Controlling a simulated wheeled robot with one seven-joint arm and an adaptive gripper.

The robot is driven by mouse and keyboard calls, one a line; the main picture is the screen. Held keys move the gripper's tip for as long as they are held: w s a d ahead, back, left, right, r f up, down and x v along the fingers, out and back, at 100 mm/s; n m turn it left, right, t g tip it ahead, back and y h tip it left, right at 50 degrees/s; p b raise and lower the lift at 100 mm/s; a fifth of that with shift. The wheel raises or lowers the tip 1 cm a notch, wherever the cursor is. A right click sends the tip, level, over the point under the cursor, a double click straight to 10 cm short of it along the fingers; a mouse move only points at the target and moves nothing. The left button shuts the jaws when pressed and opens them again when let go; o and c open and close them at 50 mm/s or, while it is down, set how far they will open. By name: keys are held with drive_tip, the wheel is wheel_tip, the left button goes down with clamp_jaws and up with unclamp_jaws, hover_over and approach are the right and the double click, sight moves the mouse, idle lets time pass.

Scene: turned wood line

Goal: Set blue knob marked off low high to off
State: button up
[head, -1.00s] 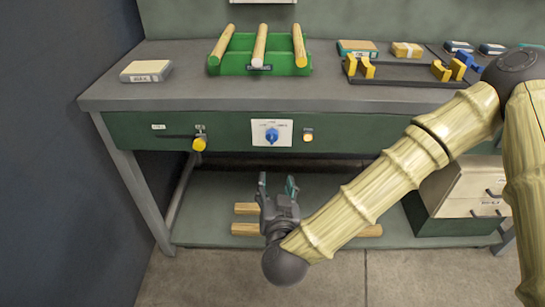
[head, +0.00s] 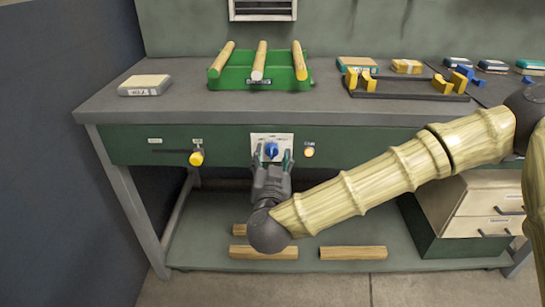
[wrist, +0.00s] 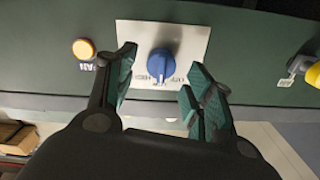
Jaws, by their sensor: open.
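The blue knob (head: 271,150) sits on a white plate (head: 258,138) on the green front panel of the workbench. In the wrist view the knob (wrist: 161,63) shows near the top middle, with small dark lettering on the plate beside it, too blurred to read surely. My gripper (head: 271,158) is in front of the plate, its fingers pointing at it. In the wrist view the fingers (wrist: 158,85) are apart, one on each side of the knob and short of it, with nothing between them. I cannot tell which mark the knob points to.
A yellow knob on a lever (head: 196,158) is left of the plate, and an amber button (head: 309,150) is right of it. A green rack (head: 231,78) with wooden rods stands on the benchtop. Rods lie on the lower shelf (head: 200,255); drawers (head: 485,205) stand at right.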

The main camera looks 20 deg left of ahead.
drive_tip(key=shift+x, duration=1.1)
drive_tip(key=shift+c, duration=0.4)
drive_tip(key=c, duration=0.9)
drive_tip(key=shift+c, duration=0.2)
